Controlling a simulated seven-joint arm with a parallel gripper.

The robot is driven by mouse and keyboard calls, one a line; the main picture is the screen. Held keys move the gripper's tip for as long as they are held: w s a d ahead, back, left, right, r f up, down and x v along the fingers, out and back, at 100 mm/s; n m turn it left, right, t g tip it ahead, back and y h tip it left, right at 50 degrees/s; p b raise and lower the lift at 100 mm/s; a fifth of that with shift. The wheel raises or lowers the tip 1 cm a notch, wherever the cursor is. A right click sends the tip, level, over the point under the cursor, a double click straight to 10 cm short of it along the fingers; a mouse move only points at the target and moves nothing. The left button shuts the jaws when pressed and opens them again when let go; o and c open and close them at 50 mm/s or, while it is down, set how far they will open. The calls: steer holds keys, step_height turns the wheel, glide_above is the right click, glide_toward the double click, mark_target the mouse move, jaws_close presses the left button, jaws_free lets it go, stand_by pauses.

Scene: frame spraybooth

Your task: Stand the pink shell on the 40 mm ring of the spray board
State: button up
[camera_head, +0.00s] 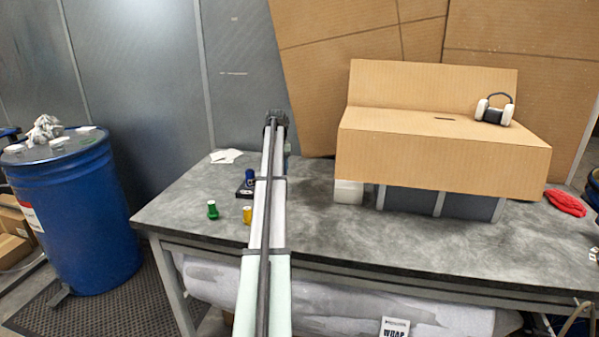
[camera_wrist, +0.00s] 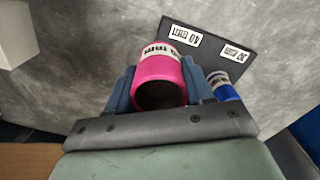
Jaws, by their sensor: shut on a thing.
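The pink shell (camera_wrist: 160,72), an open tube with a white label, sits between the blue fingers of my gripper (camera_wrist: 160,84), which is shut on it. In the wrist view the dark spray board (camera_wrist: 212,48) lies beyond and to the right of the shell, bearing white labels, one reading 40. The shell and gripper cover part of the board; I see no bare ring. A blue shell (camera_wrist: 222,86) stands at the board's right side, by the other label. In the head view, the board (camera_head: 243,191) and blue shell (camera_head: 250,177) show left of my arm, which hides the pink shell.
A green shell (camera_head: 212,209) and a yellow shell (camera_head: 247,214) stand on the grey table (camera_head: 310,230) in front of the board. A large cardboard box structure (camera_head: 440,150) with headphones (camera_head: 495,109) fills the right side.

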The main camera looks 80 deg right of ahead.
steer(key=shift+m, duration=0.6)
steer(key=w+d, duration=0.1)
steer(key=w, duration=0.1)
steer(key=w+d, duration=0.1)
steer(key=d, duration=0.1)
steer(key=shift+w+d, duration=0.2)
steer(key=shift+w, duration=0.15)
steer(key=shift+f, duration=0.1)
steer(key=shift+f, duration=1.95)
steer(key=shift+f, duration=0.9)
steer(key=o, duration=1.2)
steer(key=shift+c, duration=0.2)
